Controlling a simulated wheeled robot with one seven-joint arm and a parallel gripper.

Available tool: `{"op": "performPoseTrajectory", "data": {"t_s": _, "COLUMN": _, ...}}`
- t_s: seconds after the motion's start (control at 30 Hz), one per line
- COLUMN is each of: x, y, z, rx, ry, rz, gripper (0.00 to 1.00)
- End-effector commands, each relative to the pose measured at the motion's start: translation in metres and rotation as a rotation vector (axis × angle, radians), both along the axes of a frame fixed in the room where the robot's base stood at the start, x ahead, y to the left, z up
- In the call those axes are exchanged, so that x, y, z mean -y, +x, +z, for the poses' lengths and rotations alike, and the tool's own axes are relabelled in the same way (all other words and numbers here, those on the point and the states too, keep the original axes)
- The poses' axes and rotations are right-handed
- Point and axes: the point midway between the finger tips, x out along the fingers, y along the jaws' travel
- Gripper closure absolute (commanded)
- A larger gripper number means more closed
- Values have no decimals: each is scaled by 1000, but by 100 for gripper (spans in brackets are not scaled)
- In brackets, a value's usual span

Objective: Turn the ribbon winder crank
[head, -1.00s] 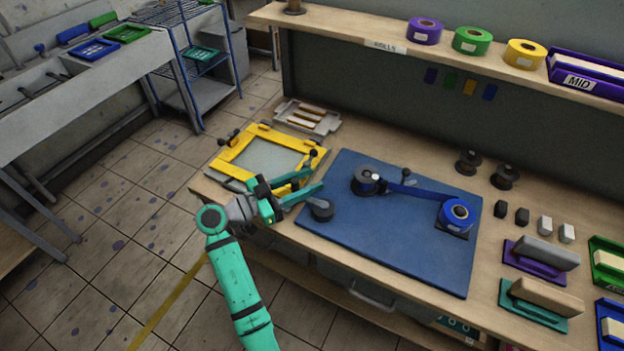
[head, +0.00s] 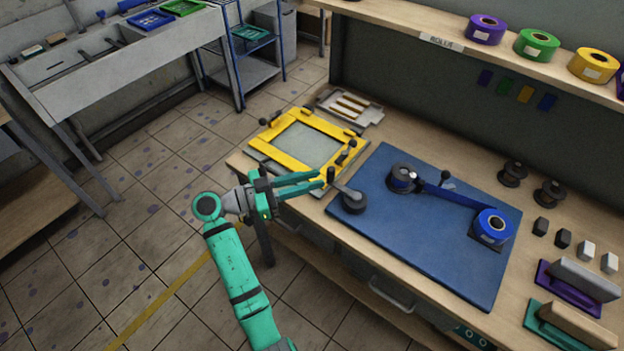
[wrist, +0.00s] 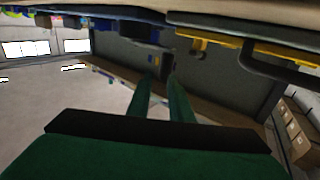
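The ribbon winder stands on the blue mat (head: 440,252). Its crank (head: 351,199) sits at the mat's left edge, a dark round hub with a grey arm reaching up-left to an upright knob (head: 331,175). A dark reel (head: 402,177) and a blue ribbon roll (head: 492,226) are joined by a stretched blue ribbon (head: 448,198). My gripper (head: 321,179) is just left of the knob, its tips close to it; I cannot tell whether they touch it. A narrow gap shows between the green fingers, also in the wrist view (wrist: 160,82), with nothing clearly held.
A yellow screen frame (head: 285,157) lies close behind my fingers. A tray (head: 349,105) is at the back. Dark spools (head: 512,173), small blocks (head: 563,238) and stamps (head: 570,287) stand to the right. A shelf (head: 400,32) with tape rolls overhangs the back.

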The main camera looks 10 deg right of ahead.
Motion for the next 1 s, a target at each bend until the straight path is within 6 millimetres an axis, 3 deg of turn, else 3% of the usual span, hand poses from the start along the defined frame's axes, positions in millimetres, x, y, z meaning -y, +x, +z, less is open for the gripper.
{"op": "performPoseTrajectory", "data": {"t_s": 0.07, "x": -6, "y": -5, "z": -3, "rx": -3, "ry": -2, "rz": 28, "gripper": 100}}
{"op": "performPoseTrajectory", "data": {"t_s": 0.4, "x": -70, "y": -61, "z": -12, "rx": -2, "ry": -6, "rz": 347, "gripper": 100}}
{"op": "performPoseTrajectory", "data": {"t_s": 0.6, "x": -91, "y": -84, "z": -9, "rx": -1, "ry": -1, "rz": 463, "gripper": 100}}
{"op": "performPoseTrajectory", "data": {"t_s": 0.77, "x": -88, "y": -84, "z": -9, "rx": 0, "ry": 0, "rz": 478, "gripper": 100}}
{"op": "performPoseTrajectory", "data": {"t_s": 1.0, "x": -59, "y": -64, "z": -9, "rx": 1, "ry": 0, "rz": 475, "gripper": 100}}
